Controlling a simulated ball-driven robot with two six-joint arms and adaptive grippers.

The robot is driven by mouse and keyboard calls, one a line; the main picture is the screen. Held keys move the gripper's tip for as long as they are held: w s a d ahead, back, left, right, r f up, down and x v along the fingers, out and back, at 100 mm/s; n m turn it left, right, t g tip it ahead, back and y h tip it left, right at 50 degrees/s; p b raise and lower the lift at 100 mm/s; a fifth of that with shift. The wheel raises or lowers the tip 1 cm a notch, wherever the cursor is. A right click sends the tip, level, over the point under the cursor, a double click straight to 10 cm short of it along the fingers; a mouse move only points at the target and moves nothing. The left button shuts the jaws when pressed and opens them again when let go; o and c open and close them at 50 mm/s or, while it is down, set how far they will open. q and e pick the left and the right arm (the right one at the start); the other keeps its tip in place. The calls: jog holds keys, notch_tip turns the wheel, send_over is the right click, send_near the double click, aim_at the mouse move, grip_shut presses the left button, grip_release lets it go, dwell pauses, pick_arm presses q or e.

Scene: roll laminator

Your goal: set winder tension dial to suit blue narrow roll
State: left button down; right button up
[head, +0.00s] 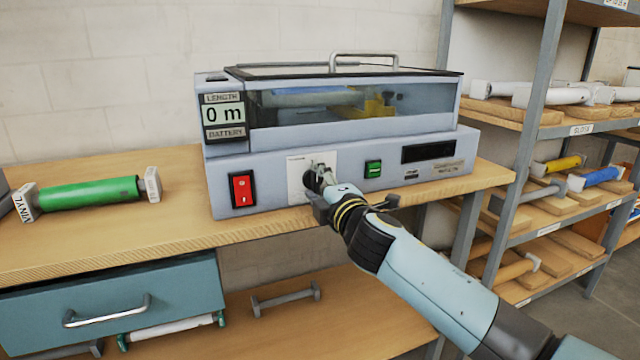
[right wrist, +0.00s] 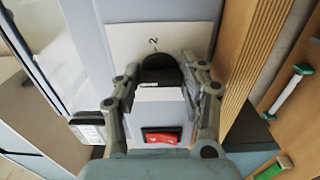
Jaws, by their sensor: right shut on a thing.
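The laminator (head: 275,185) stands on the wooden bench. Its tension dial, a black knob (right wrist: 158,66), sits on a white plate (right wrist: 118,38) with a printed 2 visible beside the knob in the right wrist view. My right gripper is shut on the dial, one finger on each side. The dial's pointer is not clear. A blue roll (head: 300,98) shows behind the machine's window, and another blue roll (head: 602,177) lies on the right shelf. My left gripper is out of view.
A red switch (head: 242,190) and a green button (head: 373,169) flank the dial. A green vinyl roll (head: 88,194) lies on the bench at left. Shelves with several rolls stand at right.

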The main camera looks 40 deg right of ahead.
jog(key=shift+f, duration=0.1)
jog(key=o, duration=1.2)
jog(key=shift+c, duration=0.2)
jog(key=v, duration=1.2)
jog(key=shift+a, duration=0.1)
